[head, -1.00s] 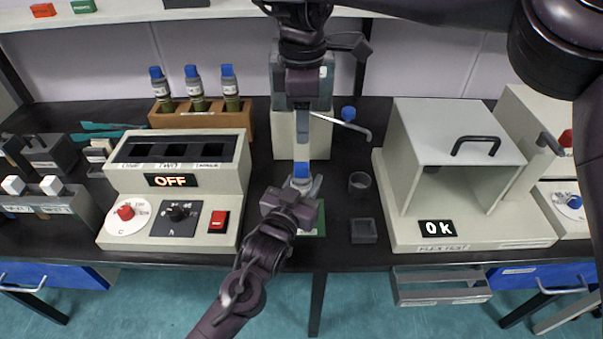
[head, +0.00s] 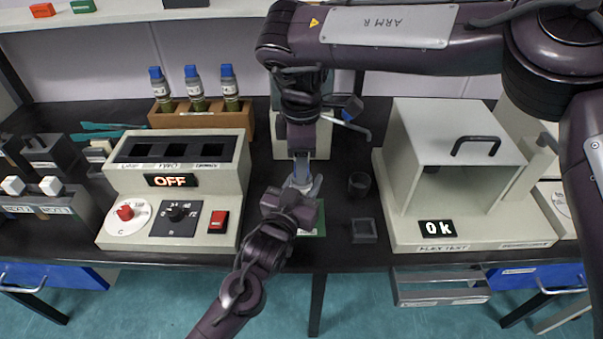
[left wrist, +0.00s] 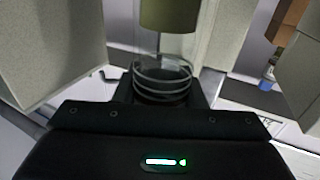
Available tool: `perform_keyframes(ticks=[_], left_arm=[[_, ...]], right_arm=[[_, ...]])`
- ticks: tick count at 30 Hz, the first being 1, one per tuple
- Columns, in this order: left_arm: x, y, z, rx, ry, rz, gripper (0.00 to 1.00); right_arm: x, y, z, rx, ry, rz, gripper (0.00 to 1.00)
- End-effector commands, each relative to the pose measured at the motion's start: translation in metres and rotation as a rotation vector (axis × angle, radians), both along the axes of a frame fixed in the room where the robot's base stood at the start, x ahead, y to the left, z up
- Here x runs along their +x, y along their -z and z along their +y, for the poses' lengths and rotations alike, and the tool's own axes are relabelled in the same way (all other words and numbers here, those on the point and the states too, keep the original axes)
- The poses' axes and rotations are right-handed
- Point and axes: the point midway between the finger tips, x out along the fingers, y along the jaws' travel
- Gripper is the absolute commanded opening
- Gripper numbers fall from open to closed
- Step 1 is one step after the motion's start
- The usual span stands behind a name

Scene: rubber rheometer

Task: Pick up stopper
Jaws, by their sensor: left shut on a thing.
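My left gripper (head: 301,188) stands upright near the front middle of the bench, shut on a clear glass vial. In the left wrist view the clear vial (left wrist: 163,75) rises from between the jaws, with ring-shaped lines low on it and an olive block (left wrist: 170,15) within or behind it. My right gripper (head: 302,165) points straight down from above, its tip right over the left jaws. The blue stopper is hidden or nearly hidden there. Whether the right fingers are apart or closed does not show.
A wooden rack (head: 198,120) with several blue-capped vials stands behind the OFF control box (head: 174,185). A small dark cup (head: 359,184) and a square tray (head: 364,231) lie to the right. The OK machine (head: 455,165) stands further right.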

Motion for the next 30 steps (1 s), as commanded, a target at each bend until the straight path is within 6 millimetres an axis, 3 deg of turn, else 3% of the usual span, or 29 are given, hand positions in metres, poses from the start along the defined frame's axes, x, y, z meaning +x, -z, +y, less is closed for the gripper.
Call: perform_keyframes(ticks=[2, 10, 20, 30], left_arm=[[0.0, 0.0, 0.0, -0.001, 0.001, 0.001, 0.1], [0.0, 0.0, 0.0, -0.001, 0.001, 0.001, 0.1], [0.0, 0.0, -0.001, -0.001, 0.001, 0.001, 0.1], [0.0, 0.001, 0.0, -0.001, 0.001, 0.001, 0.1]], right_arm=[[0.0, 0.0, 0.0, 0.0, 0.0, 0.0, 0.36], [0.0, -0.001, 0.0, 0.0, 0.0, 0.0, 0.01], [0.001, -0.008, 0.001, 0.001, 0.0, -0.003, 0.0], [0.001, -0.071, 0.001, 0.001, 0.001, -0.004, 0.0]])
